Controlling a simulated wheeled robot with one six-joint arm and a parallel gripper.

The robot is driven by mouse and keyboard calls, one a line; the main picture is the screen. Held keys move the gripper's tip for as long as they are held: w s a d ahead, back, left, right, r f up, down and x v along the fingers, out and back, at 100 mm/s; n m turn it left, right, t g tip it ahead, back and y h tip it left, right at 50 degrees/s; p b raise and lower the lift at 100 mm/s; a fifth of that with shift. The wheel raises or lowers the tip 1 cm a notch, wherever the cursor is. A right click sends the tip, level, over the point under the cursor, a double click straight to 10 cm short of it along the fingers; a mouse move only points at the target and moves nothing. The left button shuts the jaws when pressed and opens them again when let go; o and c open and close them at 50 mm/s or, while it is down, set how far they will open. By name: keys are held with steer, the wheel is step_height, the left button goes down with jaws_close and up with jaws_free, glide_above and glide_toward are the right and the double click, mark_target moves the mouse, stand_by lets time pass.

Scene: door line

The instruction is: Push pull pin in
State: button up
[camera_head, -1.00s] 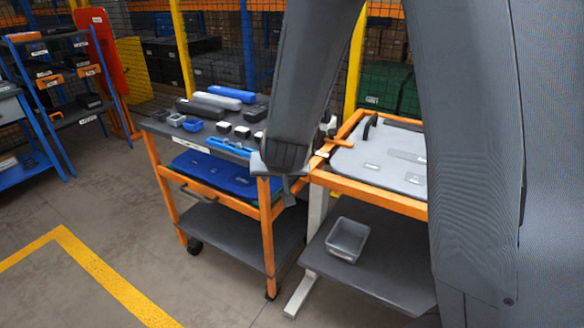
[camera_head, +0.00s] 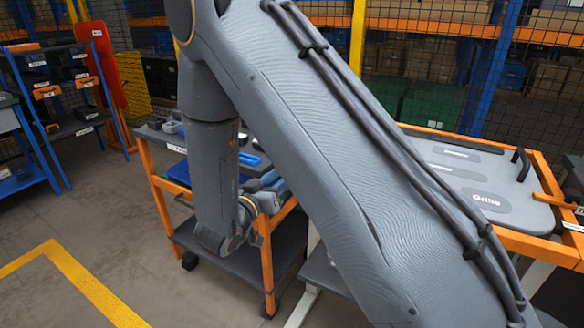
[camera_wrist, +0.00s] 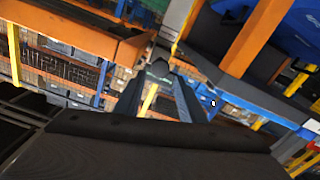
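I cannot clearly make out the pull pin in either view. A small orange handle (camera_head: 555,201) sticks out at the right end of the grey-topped orange cart (camera_head: 520,241); I cannot tell whether it is the pin. In the wrist view, my gripper (camera_wrist: 159,72) shows as two dark fingers that converge toward their tips. Whether the tips touch is unclear, and I see no object held between them. In the head view, my arm crosses the middle, its wrist low in front of the left cart (camera_head: 156,186), and the fingers cannot be made out.
The left cart carries small parts and a blue item (camera_head: 249,159), partly behind my arm. A blue shelf rack (camera_head: 45,130) and red panel (camera_head: 102,65) stand at the left. Mesh fencing (camera_head: 545,95) runs behind. The floor at lower left, marked by a yellow line (camera_head: 85,290), is clear.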

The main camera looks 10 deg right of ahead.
steer(key=shift+p+x, duration=0.4)
steer(key=shift+x, duration=2.4)
steer(key=shift+f, duration=0.1)
jaws_close()
